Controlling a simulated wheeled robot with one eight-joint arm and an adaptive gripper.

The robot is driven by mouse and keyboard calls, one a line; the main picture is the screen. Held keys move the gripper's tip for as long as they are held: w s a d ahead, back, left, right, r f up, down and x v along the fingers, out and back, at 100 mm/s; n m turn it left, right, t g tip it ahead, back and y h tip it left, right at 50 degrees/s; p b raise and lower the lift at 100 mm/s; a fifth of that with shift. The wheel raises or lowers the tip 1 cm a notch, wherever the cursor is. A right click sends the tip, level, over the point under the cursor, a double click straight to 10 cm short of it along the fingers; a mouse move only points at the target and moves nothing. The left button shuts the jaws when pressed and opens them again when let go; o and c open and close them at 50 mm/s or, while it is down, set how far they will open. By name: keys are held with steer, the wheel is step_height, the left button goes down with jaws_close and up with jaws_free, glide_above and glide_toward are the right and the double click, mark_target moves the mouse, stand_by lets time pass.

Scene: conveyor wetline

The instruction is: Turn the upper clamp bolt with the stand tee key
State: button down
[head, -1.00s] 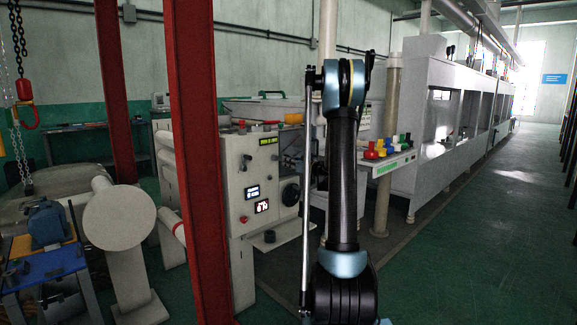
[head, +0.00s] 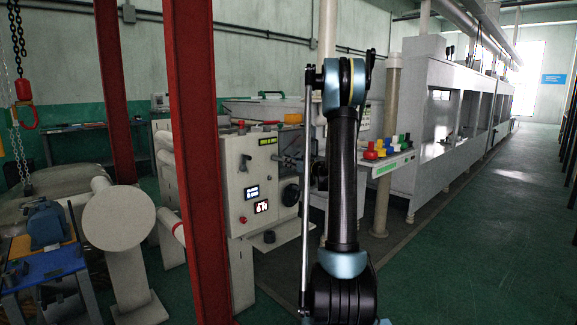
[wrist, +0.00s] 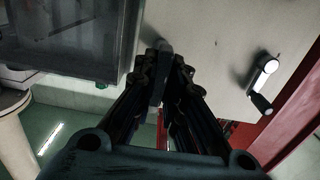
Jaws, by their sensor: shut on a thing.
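In the wrist view, my gripper (wrist: 166,88) is shut on a narrow grey bar (wrist: 162,62), which I take to be part of the stand tee key. The rest of the key is hidden by the fingers. The fingers point at a pale panel. In the head view, my own arm hides most of the gripper and the key. I cannot make out the upper clamp bolt in either view.
A crank handle (wrist: 264,82) sticks out of the pale panel to the right of the fingers. A dark grey box (wrist: 70,40) is close on the left. A red post (head: 196,150) stands left of the control cabinet (head: 240,185). Coloured knobs (head: 383,148) sit right of my arm.

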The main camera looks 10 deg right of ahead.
steer(key=shift+v, duration=1.25)
stand_by(1.9)
steer(key=v, duration=1.5)
steer(key=shift+s+d, duration=0.25)
steer(key=shift+d, duration=0.1)
stand_by(0.3)
steer(key=shift+w+f, duration=0.1)
steer(key=shift+f, duration=0.1)
stand_by(0.3)
